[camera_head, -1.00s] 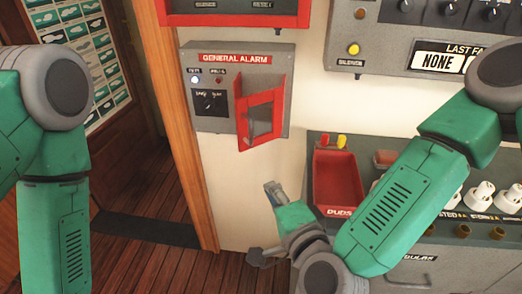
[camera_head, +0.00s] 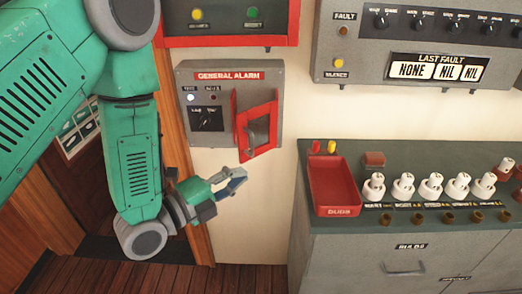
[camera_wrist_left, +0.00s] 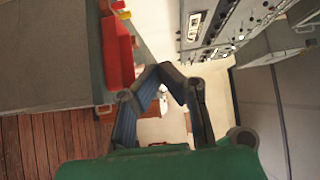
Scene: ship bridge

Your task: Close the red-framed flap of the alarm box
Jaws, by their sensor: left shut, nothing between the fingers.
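The grey general alarm box (camera_head: 222,83) is on the wall left of centre in the head view. Its red-framed flap (camera_head: 240,136) stands open, swung out from the box at an angle, with a grey lever visible through the frame. My left gripper (camera_head: 240,177) is below the flap, apart from it, pointing right. Its fingers are shut and empty; in the left wrist view the fingertips (camera_wrist_left: 160,70) meet. The flap cannot be made out clearly in the wrist view. My right gripper is not in view.
A red tray (camera_head: 334,209) and several white bulbs (camera_head: 403,186) sit on the grey cabinet (camera_head: 400,245) to the right. A red-framed panel (camera_head: 222,38) is above the alarm box, with a fault panel (camera_head: 405,20) at upper right. The wall beside the box is clear.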

